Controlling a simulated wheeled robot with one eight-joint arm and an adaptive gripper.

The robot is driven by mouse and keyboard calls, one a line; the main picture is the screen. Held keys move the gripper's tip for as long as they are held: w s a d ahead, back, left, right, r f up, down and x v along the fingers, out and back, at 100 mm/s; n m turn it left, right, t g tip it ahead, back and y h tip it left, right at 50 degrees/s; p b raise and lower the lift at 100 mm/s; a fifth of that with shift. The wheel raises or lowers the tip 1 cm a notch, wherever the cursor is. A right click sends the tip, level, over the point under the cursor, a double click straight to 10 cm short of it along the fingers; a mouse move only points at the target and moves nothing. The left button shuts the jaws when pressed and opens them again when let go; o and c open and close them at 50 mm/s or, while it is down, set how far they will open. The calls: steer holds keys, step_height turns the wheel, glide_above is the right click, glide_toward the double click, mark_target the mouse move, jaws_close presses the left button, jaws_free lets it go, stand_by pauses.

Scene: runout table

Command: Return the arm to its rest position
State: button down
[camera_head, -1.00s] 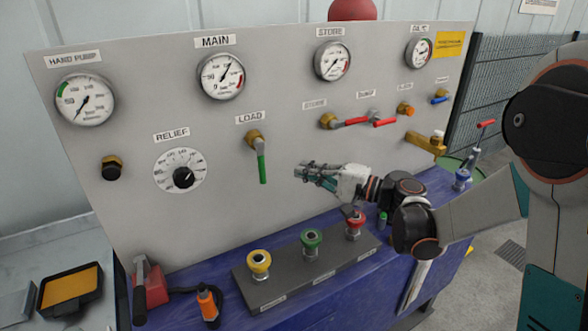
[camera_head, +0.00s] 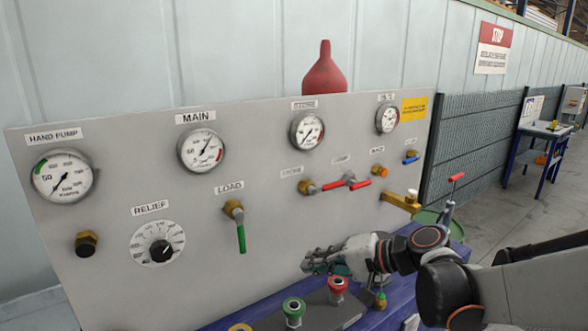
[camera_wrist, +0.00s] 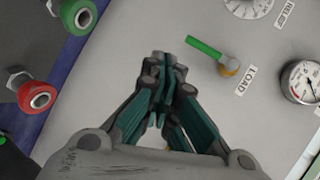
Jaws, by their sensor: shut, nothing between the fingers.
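My gripper (camera_head: 312,262) is shut and empty, with its fingertips together. In the head view it hangs in front of the grey gauge panel, right of and below the green LOAD lever (camera_head: 241,237), and above the red and green fittings. In the wrist view the closed fingers (camera_wrist: 165,70) point toward the panel (camera_wrist: 235,112), with the green LOAD lever (camera_wrist: 204,47) to their upper right, apart from them. My arm reaches in from the right of the head view.
Red levers (camera_head: 360,184) and a brass valve (camera_head: 400,201) project from the panel. Open floor (camera_head: 520,205) lies right, before a distant table (camera_head: 540,155).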

steer(key=s+d+f+n+h, duration=0.2)
steer(key=s+d+n+h, duration=0.1)
steer(key=s+d+h, duration=0.8)
steer(key=s+d, duration=0.4)
steer(key=s, duration=0.4)
steer(key=shift+s+n+t, duration=0.4)
